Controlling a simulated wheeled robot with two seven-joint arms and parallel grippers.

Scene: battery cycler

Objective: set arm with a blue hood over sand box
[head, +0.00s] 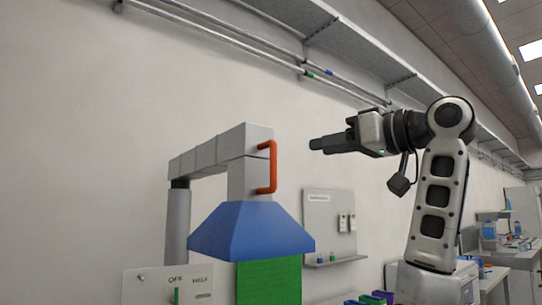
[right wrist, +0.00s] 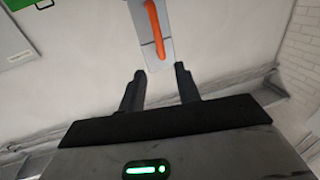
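The blue hood (head: 250,232) hangs at the end of a grey jointed arm (head: 205,155) in the head view. An orange handle (head: 273,167) is on the arm's vertical end piece above the hood; it also shows ahead of the fingers in the right wrist view (right wrist: 155,28). My right gripper (head: 318,145) is right of the handle and apart from it. Its two fingers are open and empty in the right wrist view (right wrist: 159,72). A box with a green front (head: 269,283) shows below the hood; I cannot tell whether it is the sand box. My left gripper is out of view.
A panel marked OFF and HALF (head: 152,287) stands at the lower left. A grey wall board with a small shelf (head: 320,215) is behind the hood. Pipes and a long shelf (head: 270,25) run along the wall above. The space between my gripper and the handle is clear.

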